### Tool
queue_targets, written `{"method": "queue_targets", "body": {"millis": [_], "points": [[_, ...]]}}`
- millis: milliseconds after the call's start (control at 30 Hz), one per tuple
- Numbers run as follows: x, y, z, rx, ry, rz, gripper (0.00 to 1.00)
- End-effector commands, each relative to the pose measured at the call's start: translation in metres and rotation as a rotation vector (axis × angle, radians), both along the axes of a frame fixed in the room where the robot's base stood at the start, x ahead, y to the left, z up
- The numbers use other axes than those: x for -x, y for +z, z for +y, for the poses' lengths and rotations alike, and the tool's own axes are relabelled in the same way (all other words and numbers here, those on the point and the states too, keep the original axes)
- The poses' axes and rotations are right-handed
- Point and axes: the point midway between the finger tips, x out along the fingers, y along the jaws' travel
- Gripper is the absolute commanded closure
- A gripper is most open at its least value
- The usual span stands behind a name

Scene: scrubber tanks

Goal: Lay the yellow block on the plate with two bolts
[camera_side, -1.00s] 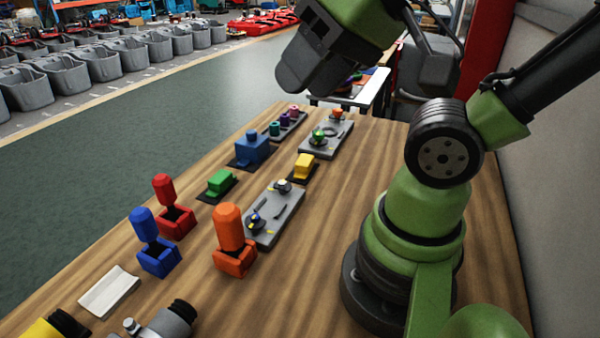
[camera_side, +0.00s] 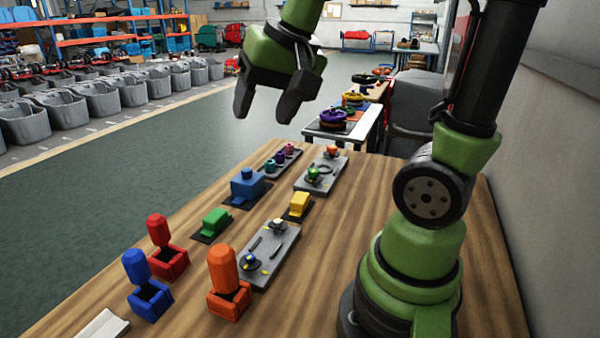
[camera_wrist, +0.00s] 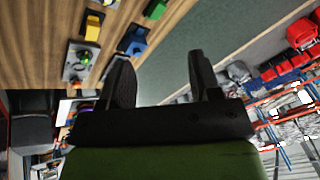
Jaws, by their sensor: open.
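The yellow block (camera_side: 298,203) sits on a small dark pad on the wooden table; it also shows in the wrist view (camera_wrist: 92,27). One grey plate (camera_side: 282,252) lies nearer the camera, with a silver-topped piece and a blue-topped piece on it. Another grey plate (camera_side: 310,184) lies beyond the yellow block, with a green and an orange piece on it. I cannot tell for sure which pieces are bolts. My gripper (camera_side: 268,100) is open and empty, high above the table's far end. Its two fingers also show in the wrist view (camera_wrist: 160,65).
A green block (camera_side: 214,220) and a blue block (camera_side: 247,184) sit left of the yellow one. Red (camera_side: 160,235), blue (camera_side: 137,270) and orange (camera_side: 224,265) capped holders stand upright nearer the camera. Bare wood lies right of the plates.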

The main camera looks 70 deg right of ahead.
Motion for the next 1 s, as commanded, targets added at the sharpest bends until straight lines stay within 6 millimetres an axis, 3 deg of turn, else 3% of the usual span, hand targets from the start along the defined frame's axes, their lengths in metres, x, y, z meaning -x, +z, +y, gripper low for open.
{"method": "queue_targets", "body": {"millis": [100,233,367,500,700,1000], "points": [[-0.030,-0.025,-0.041,-0.024,-0.156,0.098,0.43],[-0.050,-0.061,-0.089,-0.053,-0.315,0.189,0.43],[-0.058,-0.108,-0.137,-0.088,-0.472,0.277,0.43],[-0.052,-0.159,-0.178,-0.124,-0.613,0.355,0.43],[-0.039,-0.203,-0.206,-0.154,-0.721,0.414,0.43],[-0.036,-0.228,-0.210,-0.161,-0.736,0.427,0.43]]}}
